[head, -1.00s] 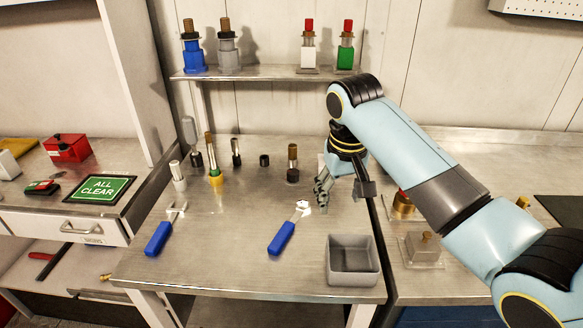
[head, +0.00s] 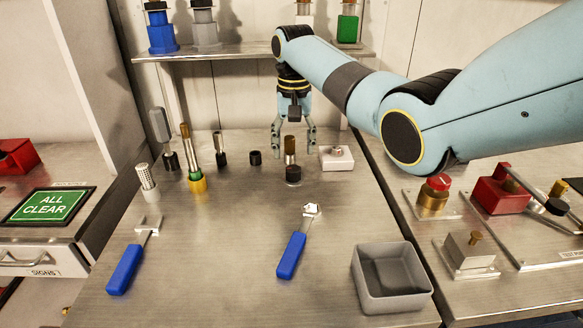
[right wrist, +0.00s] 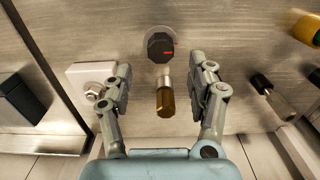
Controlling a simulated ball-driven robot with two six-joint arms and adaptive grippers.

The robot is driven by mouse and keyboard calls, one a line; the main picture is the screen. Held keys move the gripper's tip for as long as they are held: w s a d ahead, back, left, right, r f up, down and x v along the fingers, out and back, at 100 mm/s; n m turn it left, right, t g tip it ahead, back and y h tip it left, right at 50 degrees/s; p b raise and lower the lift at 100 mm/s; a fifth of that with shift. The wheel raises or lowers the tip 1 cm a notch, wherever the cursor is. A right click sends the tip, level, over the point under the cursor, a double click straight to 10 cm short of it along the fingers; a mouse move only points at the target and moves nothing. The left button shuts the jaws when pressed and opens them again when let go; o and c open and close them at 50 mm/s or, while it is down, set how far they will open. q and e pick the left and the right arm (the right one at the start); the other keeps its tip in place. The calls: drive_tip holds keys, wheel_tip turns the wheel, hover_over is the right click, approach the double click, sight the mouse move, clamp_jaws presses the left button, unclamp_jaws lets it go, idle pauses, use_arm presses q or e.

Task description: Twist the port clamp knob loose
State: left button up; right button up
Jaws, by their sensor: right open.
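A black faceted knob (right wrist: 160,47) with a red mark sits on a round grey disc in the right wrist view. In the head view it is the dark base (head: 293,175) near the table's middle. No readable label shows whether it is the port clamp knob. A brass-ended, silver-necked post (right wrist: 165,98) rises from it or stands just beyond; I cannot tell which. My right gripper (head: 294,150) points down over it, open and empty. In the right wrist view its fingers (right wrist: 162,80) straddle the post with gaps on both sides. My left gripper is not in view.
A white block (head: 337,160) stands right of the gripper. Several cylinders, one a yellow-based post (head: 196,183), stand left. Two blue-handled tools (head: 291,256) and a grey bin (head: 391,278) lie nearer. A shelf (head: 240,52) is behind.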

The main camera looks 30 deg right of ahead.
sight(293, 168)
wheel_tip(293, 168, down, 4)
drive_tip(key=shift+r, duration=0.15)
wheel_tip(293, 168, down, 3)
drive_tip(key=shift+r+b, duration=0.1)
drive_tip(key=shift+b, duration=0.2)
drive_tip(key=shift+c, duration=1.6)
drive_tip(key=c, duration=0.8)
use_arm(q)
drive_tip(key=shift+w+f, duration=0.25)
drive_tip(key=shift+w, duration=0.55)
